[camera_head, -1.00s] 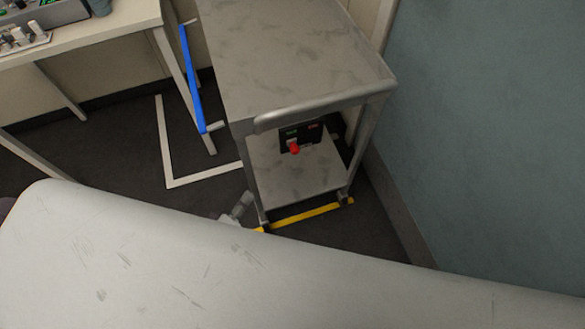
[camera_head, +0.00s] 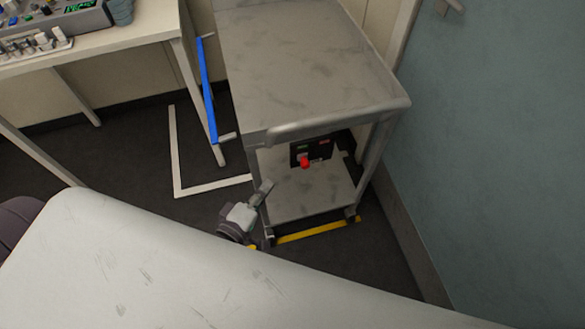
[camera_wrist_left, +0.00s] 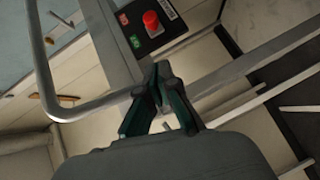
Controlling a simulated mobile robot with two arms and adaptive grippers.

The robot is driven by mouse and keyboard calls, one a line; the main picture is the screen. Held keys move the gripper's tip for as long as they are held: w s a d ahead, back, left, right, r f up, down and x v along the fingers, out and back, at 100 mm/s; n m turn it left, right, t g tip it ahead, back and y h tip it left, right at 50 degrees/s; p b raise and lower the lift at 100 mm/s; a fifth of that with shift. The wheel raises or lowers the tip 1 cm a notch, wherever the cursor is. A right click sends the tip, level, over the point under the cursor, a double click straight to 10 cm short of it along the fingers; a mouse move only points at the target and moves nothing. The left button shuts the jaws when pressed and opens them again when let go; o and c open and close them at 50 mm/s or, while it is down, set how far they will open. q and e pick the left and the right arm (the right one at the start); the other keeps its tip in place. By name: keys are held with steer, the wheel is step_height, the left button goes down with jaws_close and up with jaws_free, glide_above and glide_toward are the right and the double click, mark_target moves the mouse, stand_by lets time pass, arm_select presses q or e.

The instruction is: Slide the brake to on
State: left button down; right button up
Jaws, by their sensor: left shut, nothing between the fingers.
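The brake is a black panel (camera_head: 318,151) under the top of a grey metal cart (camera_head: 310,75). It has a red knob (camera_head: 305,162), a green label and a red label. In the head view the knob shows just below the green label. In the left wrist view the knob (camera_wrist_left: 152,23) stands beside both labels; I cannot tell its exact slot position. My left gripper (camera_head: 267,187) is at the cart's front left leg, lower left of the knob and apart from it. Its fingertips (camera_wrist_left: 160,72) are together and empty in the wrist view. My right gripper is out of view.
The cart's rounded front handle and legs frame the brake panel. A lower shelf (camera_head: 310,195) sits beneath it. A blue bar (camera_head: 207,90) and a white table (camera_head: 100,35) are left of the cart; a blue-green door (camera_head: 500,150) is at the right. Yellow tape marks the floor.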

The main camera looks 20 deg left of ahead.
mark_target(305, 164)
arm_select(q)
steer(key=w+d+f, duration=0.2)
steer(key=w+d, duration=0.2)
steer(key=w, duration=0.4)
steer(key=shift+p, duration=0.4)
steer(key=shift+s+d, duration=0.1)
steer(key=shift+d, duration=0.1)
steer(key=w+d+p, duration=0.1)
steer(key=w+d, duration=0.2)
steer(key=d, duration=0.2)
steer(key=shift+w, duration=0.25)
steer(key=shift+d, duration=0.1)
